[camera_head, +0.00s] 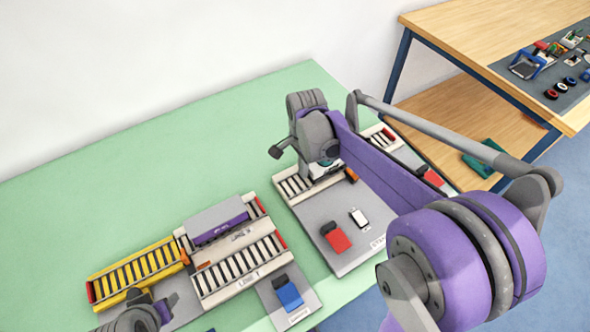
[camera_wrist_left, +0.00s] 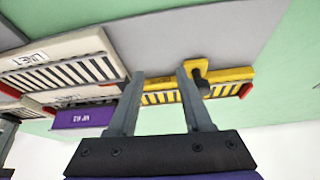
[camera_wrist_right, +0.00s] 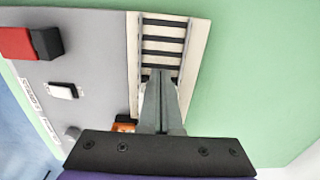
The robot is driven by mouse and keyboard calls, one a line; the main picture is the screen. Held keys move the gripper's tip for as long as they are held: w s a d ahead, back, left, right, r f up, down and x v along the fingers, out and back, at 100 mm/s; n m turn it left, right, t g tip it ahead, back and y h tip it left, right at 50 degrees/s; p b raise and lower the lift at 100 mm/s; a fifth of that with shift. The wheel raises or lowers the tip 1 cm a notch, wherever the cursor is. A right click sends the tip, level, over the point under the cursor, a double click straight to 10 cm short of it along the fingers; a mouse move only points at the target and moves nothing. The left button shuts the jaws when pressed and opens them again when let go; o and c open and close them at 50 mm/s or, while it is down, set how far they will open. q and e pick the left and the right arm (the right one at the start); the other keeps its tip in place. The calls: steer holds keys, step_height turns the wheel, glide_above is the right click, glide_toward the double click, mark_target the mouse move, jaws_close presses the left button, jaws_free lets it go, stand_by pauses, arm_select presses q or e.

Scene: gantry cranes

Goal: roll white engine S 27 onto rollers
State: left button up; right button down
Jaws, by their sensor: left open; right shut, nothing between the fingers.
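My right gripper (camera_wrist_right: 160,82) is shut and empty, fingers pointing at a cream roller track (camera_wrist_right: 165,38) with dark rollers. A pale edge (camera_wrist_right: 148,106) shows beside its fingers; I cannot tell whether it is the white engine S 27, and no such label is readable. In the head view my right wrist hides most of that spot above the roller track (camera_head: 292,187). My left gripper (camera_wrist_left: 160,84) is open and empty, near a yellow roller track (camera_wrist_left: 222,84) with a dark knob. A purple engine (camera_head: 217,219) with a grey top sits on the cream rollers at left.
A red block (camera_head: 336,238) and a small white block (camera_head: 358,217) stand on the grey plate in front of the right track. A blue block (camera_head: 289,294) stands near the front. The green table (camera_head: 110,200) is clear behind. A wooden bench (camera_head: 470,40) is at the back right.

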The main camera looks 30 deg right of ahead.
steer(key=shift+d, duration=0.2)
steer(key=d, duration=0.8)
steer(key=w+d, duration=0.1)
steer(key=d, duration=0.4)
steer(key=shift+w, duration=0.1)
steer(key=shift+a, duration=0.1)
steer(key=shift+a, duration=0.1)
